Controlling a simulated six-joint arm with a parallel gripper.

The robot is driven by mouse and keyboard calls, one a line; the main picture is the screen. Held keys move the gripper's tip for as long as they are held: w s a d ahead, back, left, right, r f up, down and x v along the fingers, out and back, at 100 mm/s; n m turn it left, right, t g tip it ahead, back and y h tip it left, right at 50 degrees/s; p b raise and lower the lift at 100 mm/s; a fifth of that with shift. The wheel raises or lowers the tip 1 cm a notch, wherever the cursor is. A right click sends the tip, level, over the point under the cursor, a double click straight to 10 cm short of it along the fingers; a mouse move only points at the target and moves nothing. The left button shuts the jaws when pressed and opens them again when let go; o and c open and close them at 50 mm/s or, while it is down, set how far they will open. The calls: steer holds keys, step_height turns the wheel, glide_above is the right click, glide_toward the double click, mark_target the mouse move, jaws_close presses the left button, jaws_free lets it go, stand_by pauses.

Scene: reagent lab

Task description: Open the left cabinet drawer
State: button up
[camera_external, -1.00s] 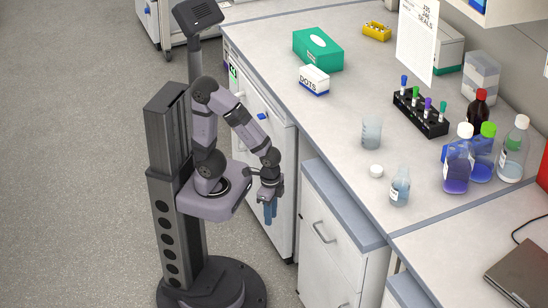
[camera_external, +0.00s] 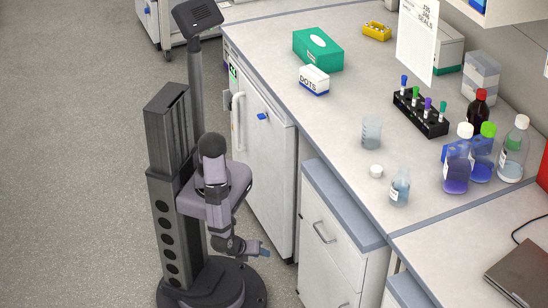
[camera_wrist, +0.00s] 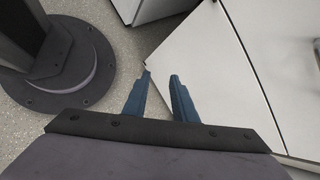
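The white cabinet drawer (camera_external: 341,252) has a grey bar handle (camera_external: 323,233) and sits below the counter, right of the tall white fridge-like unit. Its front looks flush with the cabinet. My gripper (camera_external: 265,252) is low beside my base, left of the drawer and apart from it, with its blue fingers pointing right. In the wrist view my gripper's fingers (camera_wrist: 160,78) are apart with nothing between them. White panels lie beyond them; I cannot tell which unit they belong to.
The fridge-like unit (camera_external: 264,155) stands behind my gripper, with a white vertical handle (camera_external: 238,120). The counter (camera_external: 300,112) above holds bottles, a tube rack (camera_external: 420,113) and boxes. A lower handle (camera_external: 344,305) shows at the bottom edge. Floor at the left is clear.

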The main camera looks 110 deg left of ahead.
steer(key=w+d+r+n+t+y, duration=0.2)
steer(key=w+r+n+t, duration=0.4)
steer(key=w+r, duration=0.7)
steer(key=shift+w+r+n+t+y, duration=0.3)
steer(key=shift+r+n+t+y, duration=0.15)
steer(key=shift+r+t, duration=0.4)
steer(key=shift+f, duration=0.2)
steer(key=x, duration=0.7)
steer(key=shift+w+b, duration=0.15)
steer(key=shift+b, duration=0.15)
steer(key=shift+a, duration=0.1)
jaws_close()
